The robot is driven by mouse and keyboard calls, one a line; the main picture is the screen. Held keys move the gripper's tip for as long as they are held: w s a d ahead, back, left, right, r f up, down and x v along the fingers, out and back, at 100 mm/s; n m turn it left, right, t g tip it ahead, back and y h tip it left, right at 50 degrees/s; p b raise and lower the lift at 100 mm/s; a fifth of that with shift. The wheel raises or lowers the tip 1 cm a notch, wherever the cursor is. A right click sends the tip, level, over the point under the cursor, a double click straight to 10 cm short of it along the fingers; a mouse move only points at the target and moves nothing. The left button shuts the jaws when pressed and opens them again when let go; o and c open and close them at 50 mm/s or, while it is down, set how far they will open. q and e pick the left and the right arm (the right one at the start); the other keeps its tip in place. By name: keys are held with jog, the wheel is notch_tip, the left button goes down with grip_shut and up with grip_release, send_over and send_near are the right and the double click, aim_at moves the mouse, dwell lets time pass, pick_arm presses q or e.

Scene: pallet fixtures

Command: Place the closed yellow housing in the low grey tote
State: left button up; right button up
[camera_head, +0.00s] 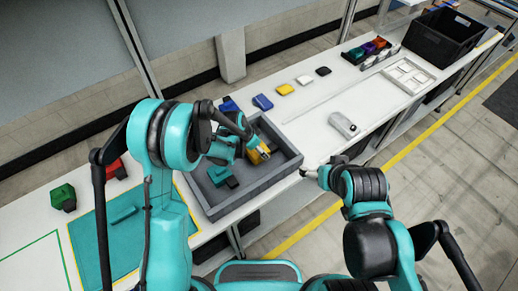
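The low grey tote (281,178) stands on the white bench in the middle of the view. The yellow housing (254,158) is inside the tote near its far side, partly hidden by my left arm and gripper. My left gripper (262,151) reaches down into the tote, its fingertips at the yellow housing. Whether they grip it or are apart from it is too small to tell. My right gripper (308,172) is just outside the tote's right wall, over the bench's front edge, with nothing visible in it; its finger gap is not clear.
A teal and dark part (222,177) lies in the tote's left half. Blue (262,102), yellow (285,89), white and black parts line the bench behind. A grey part (343,124) lies right of the tote. A black crate (443,38) stands far right.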

pick_arm(q)
jog(key=shift+f, duration=0.1)
jog(key=o, duration=0.9)
jog(key=shift+f, duration=0.1)
jog(key=o, duration=0.4)
jog(key=shift+r, duration=0.4)
jog(key=s+a+r+n+t+y+p, duration=0.1)
jog(key=s+a+r+n, duration=0.2)
jog(key=r, duration=0.4)
jog(key=s+a+r+p, duration=0.1)
jog(key=s+a+r, duration=0.3)
jog(key=r, duration=0.3)
jog(key=s+a+r+n+t+y, duration=0.1)
jog(key=s+a+r+n, duration=0.2)
jog(key=r, duration=0.4)
jog(key=s+a+r+n+t+y, duration=0.1)
jog(key=s+a+r+n+t, duration=0.1)
jog(key=s+a+n, duration=0.3)
jog(key=s+a+r, duration=0.1)
jog(key=s+a, duration=0.2)
jog(key=s, duration=0.4)
jog(key=shift+a+t+y, duration=0.3)
jog(key=shift+a+y, duration=0.05)
jog(key=shift+y, duration=0.05)
